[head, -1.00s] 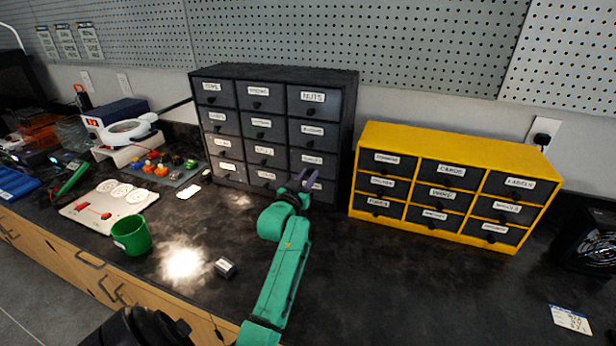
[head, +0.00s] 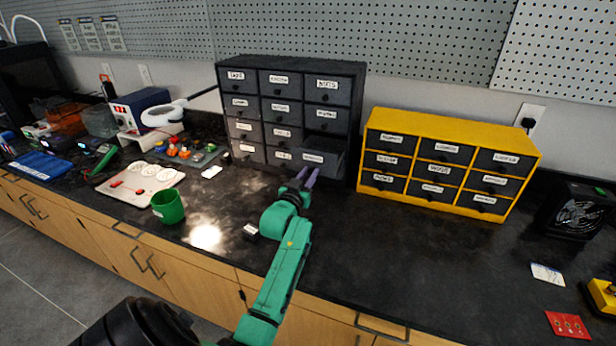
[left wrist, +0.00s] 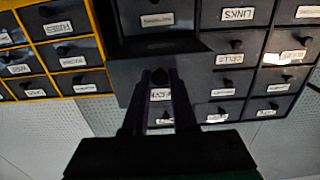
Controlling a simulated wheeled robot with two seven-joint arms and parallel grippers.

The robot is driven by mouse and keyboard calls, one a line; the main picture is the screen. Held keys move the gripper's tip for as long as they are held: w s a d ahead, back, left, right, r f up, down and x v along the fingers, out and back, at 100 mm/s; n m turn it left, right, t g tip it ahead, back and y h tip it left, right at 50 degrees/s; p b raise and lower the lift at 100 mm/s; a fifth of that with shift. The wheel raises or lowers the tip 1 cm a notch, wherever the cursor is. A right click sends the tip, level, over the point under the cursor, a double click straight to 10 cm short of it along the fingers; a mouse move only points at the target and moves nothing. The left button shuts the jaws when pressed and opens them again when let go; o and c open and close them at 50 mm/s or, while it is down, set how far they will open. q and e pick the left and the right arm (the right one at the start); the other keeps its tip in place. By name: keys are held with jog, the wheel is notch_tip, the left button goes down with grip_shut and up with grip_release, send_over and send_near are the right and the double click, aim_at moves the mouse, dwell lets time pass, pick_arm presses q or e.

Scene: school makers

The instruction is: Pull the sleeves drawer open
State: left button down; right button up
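The dark drawer cabinet (head: 354,110) stands against the wall. In its right column, third row from the top, one drawer (head: 322,160) stands partly out, with a dark gap above its front. In the left wrist view, which is upside down, this drawer front (left wrist: 130,75) stands proud of its neighbours; its label is partly covered, so I cannot read it. My left gripper (head: 303,180) is at this drawer front, its purple fingers on either side of the knob. The left wrist view shows the fingers (left wrist: 161,82) closed around the knob. My right gripper is not in view.
A yellow drawer cabinet (head: 451,153) stands close on the right. The dark worktop (head: 400,260) is bare in front of the yellow cabinet.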

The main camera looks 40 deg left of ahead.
pick_arm(q)
jog(key=c, duration=0.8)
grip_release()
jog(key=shift+f, duration=0.1)
jog(key=shift+o, duration=0.5)
jog(key=shift+s+d+r, duration=0.1)
jog(key=shift+s+r, duration=0.1)
jog(key=shift+s+f, duration=0.15)
jog(key=shift+s, duration=0.05)
jog(key=b+v, duration=0.1)
jog(key=v, duration=1.3)
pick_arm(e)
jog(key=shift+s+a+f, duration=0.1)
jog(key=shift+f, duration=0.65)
pick_arm(q)
jog(key=shift+s+d, duration=0.1)
jog(key=shift+d, duration=0.05)
